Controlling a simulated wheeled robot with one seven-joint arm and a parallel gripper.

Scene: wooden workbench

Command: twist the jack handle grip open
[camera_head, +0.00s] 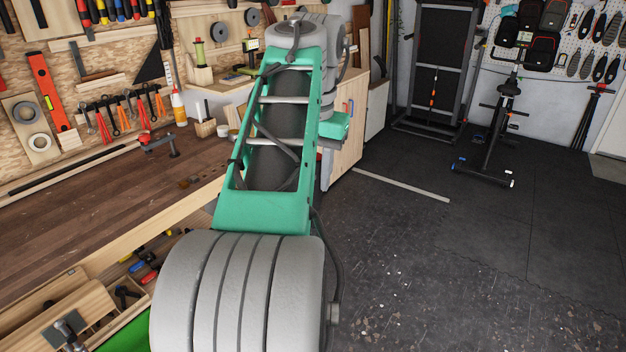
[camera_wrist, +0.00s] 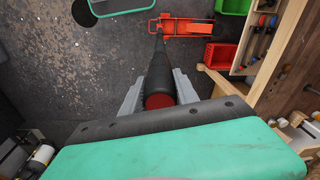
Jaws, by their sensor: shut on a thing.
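In the wrist view the jack handle grip (camera_wrist: 159,72) is a thick black cylinder with a red end face (camera_wrist: 159,101) towards the camera. Its thinner far part leads up to the orange-red jack (camera_wrist: 185,27), low on the dark floor. My gripper (camera_wrist: 160,80) has one grey finger on each side of the grip and is shut on it. The grip's turn angle cannot be read. In the head view my arm fills the middle; the gripper, grip and jack do not show there.
The workbench (camera_head: 110,190) with open tool drawers lies left of my arm. The dark floor (camera_head: 430,240) on the right is clear up to an exercise bike (camera_head: 490,135).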

